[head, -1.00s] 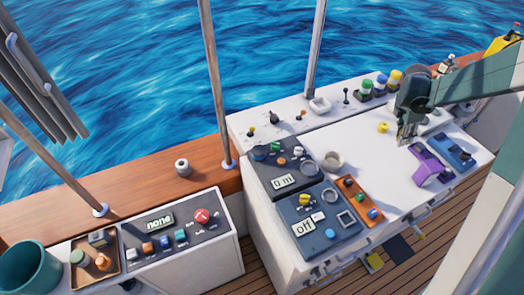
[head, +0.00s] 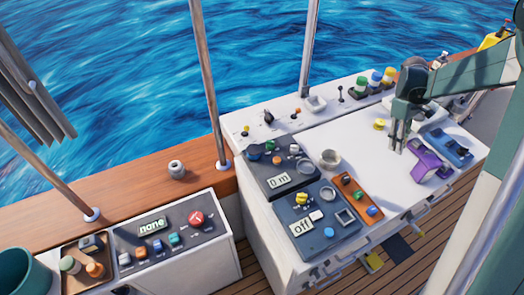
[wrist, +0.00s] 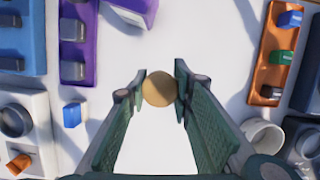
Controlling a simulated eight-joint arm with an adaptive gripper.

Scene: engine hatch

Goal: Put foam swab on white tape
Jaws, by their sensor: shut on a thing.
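My gripper (head: 397,148) points down over the white worktop, left of the purple holder. In the wrist view, its two green fingers (wrist: 160,92) are shut on a round tan piece, which I take to be the foam swab (wrist: 160,89). The swab's lower part is hidden, and I cannot make it out in the head view. A white ring-shaped thing (head: 330,158) stands on the worktop, left of my gripper; it also shows in the wrist view (wrist: 265,138). Another whitish roll (head: 177,168) lies on the wooden ledge. I cannot tell for sure which is the white tape.
An orange tray (head: 354,196) with several small parts lies near dark control panels (head: 306,222). The purple holder (head: 428,165) and a blue holder (head: 449,147) are to the right. A yellow piece (head: 380,124) is behind my gripper. Metal posts rise at the rail. The middle worktop is clear.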

